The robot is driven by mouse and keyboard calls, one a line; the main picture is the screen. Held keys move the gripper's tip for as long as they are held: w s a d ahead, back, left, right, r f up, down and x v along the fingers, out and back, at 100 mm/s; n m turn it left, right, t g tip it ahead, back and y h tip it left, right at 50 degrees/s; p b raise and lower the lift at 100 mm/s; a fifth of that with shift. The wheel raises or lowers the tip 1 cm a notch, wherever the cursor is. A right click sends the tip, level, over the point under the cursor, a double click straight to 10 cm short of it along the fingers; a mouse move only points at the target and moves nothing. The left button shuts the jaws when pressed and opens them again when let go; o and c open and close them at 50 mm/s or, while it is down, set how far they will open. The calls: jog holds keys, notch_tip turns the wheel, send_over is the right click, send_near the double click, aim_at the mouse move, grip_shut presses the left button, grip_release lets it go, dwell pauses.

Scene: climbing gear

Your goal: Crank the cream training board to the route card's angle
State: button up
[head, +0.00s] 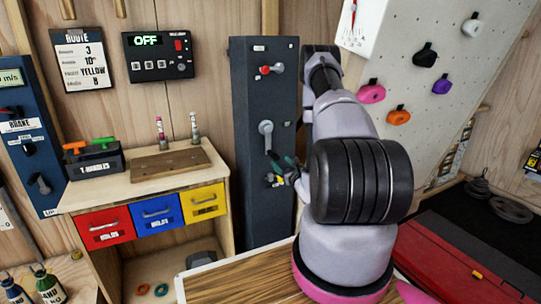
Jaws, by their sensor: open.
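The cream training board (440,80) leans at the upper right, speckled and dotted with coloured holds. A white angle dial (360,25) with a red needle shows at its upper left edge, cut off by the frame; its reading is unclear. A dark grey column (252,100) carries a red-knobbed lever (271,69) and, lower, a grey crank-like handle (266,135). My gripper (278,170) is open at the column's lower part, below that handle, partly hidden by my arm. Whether it touches anything is unclear.
A control box (158,55) reads OFF. A blue brake panel (30,135) stands at the left. A wooden cabinet has red (106,227), blue (155,213) and yellow (203,202) drawers, with a T-handle holder (96,162) on top. A red case (455,260) lies at right.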

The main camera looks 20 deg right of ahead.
aim_at(272, 153)
jog(key=w, duration=1)
jog(key=shift+w, duration=0.1)
grip_shut()
jog(key=shift+d, duration=0.15)
dwell(0.9)
